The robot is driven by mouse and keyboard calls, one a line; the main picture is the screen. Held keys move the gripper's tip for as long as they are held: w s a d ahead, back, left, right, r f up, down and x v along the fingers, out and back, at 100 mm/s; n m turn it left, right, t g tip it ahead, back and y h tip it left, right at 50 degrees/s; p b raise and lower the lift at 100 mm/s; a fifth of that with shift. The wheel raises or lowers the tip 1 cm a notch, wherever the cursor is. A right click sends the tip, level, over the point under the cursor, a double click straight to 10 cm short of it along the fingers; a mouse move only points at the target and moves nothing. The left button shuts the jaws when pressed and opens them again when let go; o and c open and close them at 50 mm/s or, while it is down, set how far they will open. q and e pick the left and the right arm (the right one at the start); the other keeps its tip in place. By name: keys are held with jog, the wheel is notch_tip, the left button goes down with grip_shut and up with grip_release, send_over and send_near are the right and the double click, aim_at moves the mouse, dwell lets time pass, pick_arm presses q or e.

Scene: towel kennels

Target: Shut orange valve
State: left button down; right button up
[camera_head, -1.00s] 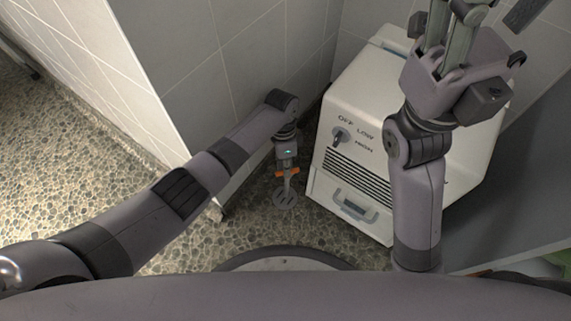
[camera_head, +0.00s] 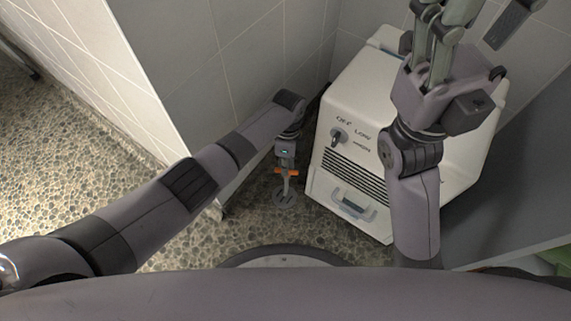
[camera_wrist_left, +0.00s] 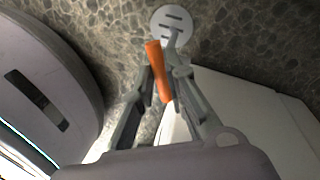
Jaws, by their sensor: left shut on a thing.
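The orange valve handle (camera_head: 280,171) is a small bar low by the tiled wall, above a round slotted floor drain (camera_head: 284,197). My left gripper (camera_head: 287,172) points down at it, and the bar sticks out on both sides of the fingers. In the left wrist view the orange handle (camera_wrist_left: 157,70) lies between the two fingertips, and my left gripper (camera_wrist_left: 163,73) is shut on it. The pipe under the handle is mostly hidden. My right gripper (camera_head: 455,25) is raised at the top right, partly cut off by the picture's edge, away from the valve.
A white heater box (camera_head: 365,110) with a knob, OFF, LOW and HIGH marks and a grille stands right of the valve. A tiled wall (camera_head: 250,60) rises behind my left arm, with a wall end at the left. Pebbled floor (camera_head: 60,150) is open at left.

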pick_arm(q)
jog(key=c, duration=1.6)
grip_release()
notch_tip(320, 180, up, 12)
jog(key=w, duration=0.2)
jog(key=shift+w+d+f, duration=0.15)
jog(key=shift+d, duration=0.05)
